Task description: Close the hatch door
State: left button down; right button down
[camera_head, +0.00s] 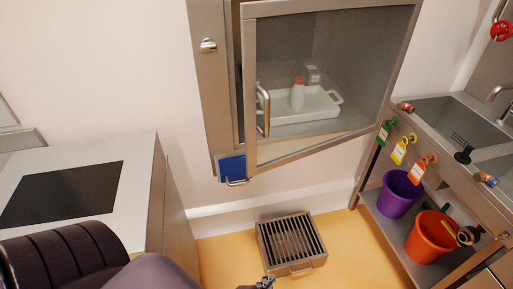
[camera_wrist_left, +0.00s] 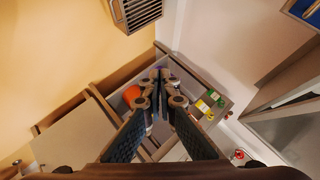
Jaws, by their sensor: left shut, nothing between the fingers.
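The hatch door (camera_head: 330,20) has a metal frame, a glass pane and a vertical bar handle (camera_head: 265,110). It stands ajar: a gap shows between its left edge and the cabinet frame (camera_head: 215,90). A white tray (camera_head: 318,108) with a red-capped bottle (camera_head: 297,93) and a small carton (camera_head: 312,74) shows through the glass. My left gripper (camera_head: 264,283) is at the bottom edge of the head view, well below the door and apart from it. In the left wrist view its fingers (camera_wrist_left: 160,76) are closed together and empty. My right gripper is not in view.
A floor grate (camera_head: 290,243) lies below the hatch. At right, a sink bench (camera_head: 440,150) carries colored tagged valves, with purple (camera_head: 399,194) and orange (camera_head: 432,236) buckets on its shelf. A counter with a black panel (camera_head: 62,193) stands at left.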

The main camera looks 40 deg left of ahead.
pick_arm(q)
jog(key=w+a+r+m+t+y, duration=0.1)
jog(key=w+a+r+t, duration=0.1)
jog(key=r, duration=0.7)
jog(key=w+a+r+m+t+y, duration=0.1)
jog(key=w+a+r, duration=0.15)
jog(key=r, duration=0.65)
jog(key=m+t+y, duration=0.2)
jog(key=t+y, duration=0.1)
jog(key=t, duration=0.1)
send_near(257, 138)
jog(key=s+d, duration=0.5)
jog(key=s, duration=0.1)
jog(key=p+x, duration=0.1)
jog(key=x, duration=0.3)
jog(key=a+p+x, duration=0.1)
jog(key=x, duration=0.3)
jog(key=a+p+x, duration=0.1)
jog(key=x, duration=0.3)
jog(key=shift+s+a+r, duration=0.1)
jog(key=shift+a, duration=0.5)
